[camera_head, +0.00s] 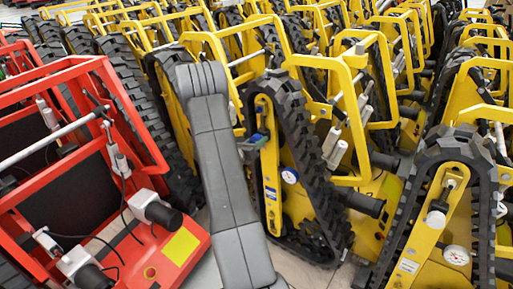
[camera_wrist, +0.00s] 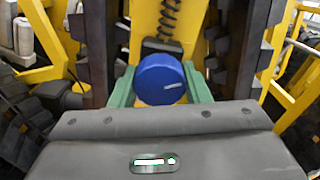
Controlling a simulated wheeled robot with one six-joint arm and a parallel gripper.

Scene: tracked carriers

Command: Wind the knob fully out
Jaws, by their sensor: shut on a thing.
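The blue round knob (camera_wrist: 160,80) is in the middle of the wrist view, on a yellow track frame. Its face has a short white mark to the right of centre, lying nearly level with a slight tilt. My gripper (camera_wrist: 159,70) has its green fingers on the left and right of the knob, shut on it. In the head view my gripper (camera_head: 253,143) is small at the left side of a yellow carrier's track (camera_head: 310,190). My grey arm partly covers that area, and the knob is hard to make out there.
A red carrier frame (camera_head: 80,150) with cables and cylinders stands close at left. More yellow carriers with black tracks crowd the back and right. A white dial (camera_head: 290,176) sits below my gripper. A coil spring (camera_wrist: 168,18) is above the knob. Little free floor shows.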

